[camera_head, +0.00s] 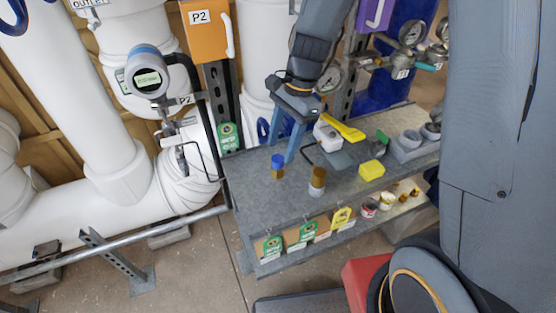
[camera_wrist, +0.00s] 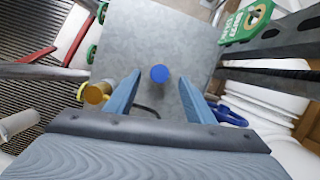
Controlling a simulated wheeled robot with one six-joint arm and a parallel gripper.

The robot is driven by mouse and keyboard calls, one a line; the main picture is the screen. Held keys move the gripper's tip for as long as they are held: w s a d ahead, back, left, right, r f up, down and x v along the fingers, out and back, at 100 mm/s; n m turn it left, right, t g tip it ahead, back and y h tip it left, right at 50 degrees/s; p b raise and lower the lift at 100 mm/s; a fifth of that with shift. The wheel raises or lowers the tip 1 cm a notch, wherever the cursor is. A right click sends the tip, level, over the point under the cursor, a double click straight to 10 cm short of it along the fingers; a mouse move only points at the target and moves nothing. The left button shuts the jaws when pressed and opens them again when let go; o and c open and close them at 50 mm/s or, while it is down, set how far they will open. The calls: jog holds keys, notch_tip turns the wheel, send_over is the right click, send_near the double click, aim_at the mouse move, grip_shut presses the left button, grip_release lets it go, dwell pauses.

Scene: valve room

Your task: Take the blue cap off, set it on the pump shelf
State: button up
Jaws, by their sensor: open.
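The blue cap (camera_head: 278,160) sits on a short brass fitting (camera_head: 278,174) that stands upright on the grey metal shelf (camera_head: 248,178). In the wrist view the blue cap (camera_wrist: 159,73) shows round from above, between the two blue fingertips, with a gap on both sides. My gripper (camera_head: 281,151) is open and empty, pointing down close above or behind the cap. Its fingertips also show in the wrist view (camera_wrist: 160,77). The brass fitting is hidden under the cap in the wrist view.
A brown-topped cylinder (camera_head: 318,179) stands just right of the cap. Green and yellow tags (camera_head: 304,234) hang at the front. The shelf's left part is bare.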

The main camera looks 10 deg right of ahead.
aim_at(278, 158)
jog(key=shift+p+x, duration=0.3)
jog(key=shift+x, duration=1.45)
jog(key=shift+c, duration=0.4)
jog(key=c, duration=0.9)
